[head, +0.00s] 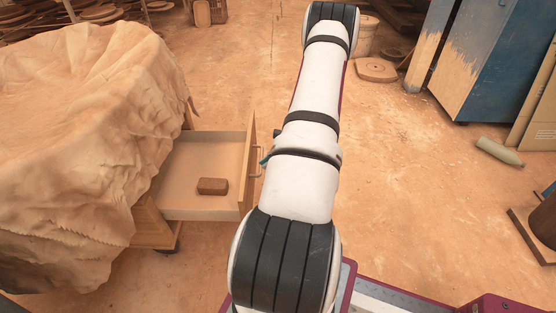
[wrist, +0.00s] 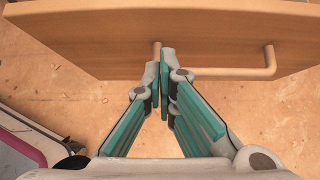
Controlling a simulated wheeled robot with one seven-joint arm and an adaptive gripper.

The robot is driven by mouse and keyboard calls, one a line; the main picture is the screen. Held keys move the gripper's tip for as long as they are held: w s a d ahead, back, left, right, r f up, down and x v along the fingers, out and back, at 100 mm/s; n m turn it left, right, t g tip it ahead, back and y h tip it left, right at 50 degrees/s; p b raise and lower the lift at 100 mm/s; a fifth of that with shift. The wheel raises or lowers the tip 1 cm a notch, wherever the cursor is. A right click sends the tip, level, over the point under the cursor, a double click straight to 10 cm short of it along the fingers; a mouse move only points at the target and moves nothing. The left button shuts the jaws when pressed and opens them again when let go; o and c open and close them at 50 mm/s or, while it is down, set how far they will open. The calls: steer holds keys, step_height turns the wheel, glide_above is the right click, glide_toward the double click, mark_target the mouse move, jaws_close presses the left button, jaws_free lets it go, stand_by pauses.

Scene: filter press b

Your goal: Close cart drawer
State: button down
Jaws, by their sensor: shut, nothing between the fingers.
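The cart drawer (head: 178,206) is pulled out to the right from under the cloth-draped cart (head: 85,140) in the head view. A small brown block (head: 212,186) lies inside it. The drawer's wooden front (wrist: 200,32) spans the top of the wrist view, and its bar handle (wrist: 235,72) sticks out toward me. My gripper (wrist: 164,85) is shut and empty, with its fingertips near the left end of the handle. Whether they touch the handle or the front I cannot tell. In the head view my arm hides most of the gripper.
A blue cabinet (head: 485,60) stands at the upper right. A grey bottle-like object (head: 499,152) lies on the floor at right. A round container (head: 366,36) stands at the back. The floor between the drawer and the cabinet is mostly clear.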

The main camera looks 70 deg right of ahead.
steer(key=shift+w+a+r+b, duration=0.1)
steer(key=shift+w+a+b, duration=0.15)
steer(key=shift+w, duration=0.55)
steer(key=shift+w+a+r+b, duration=0.1)
steer(key=shift+w+a, duration=0.2)
steer(key=shift+w, duration=0.45)
steer(key=w+a, duration=0.5)
steer(key=w, duration=0.8)
steer(key=w+a+b, duration=0.1)
steer(key=w+a, duration=0.5)
steer(key=w, duration=0.7)
steer(key=shift+w, duration=0.4)
steer(key=shift+w+a, duration=0.1)
steer(key=shift+a, duration=0.1)
steer(key=s+d+r+p, duration=0.1)
steer(key=s+d+r, duration=0.1)
steer(key=s, duration=0.3)
steer(key=s+d+r+p, duration=0.2)
steer(key=s+r, duration=0.3)
steer(key=shift+s+d, duration=0.35)
steer(key=shift+s, duration=0.05)
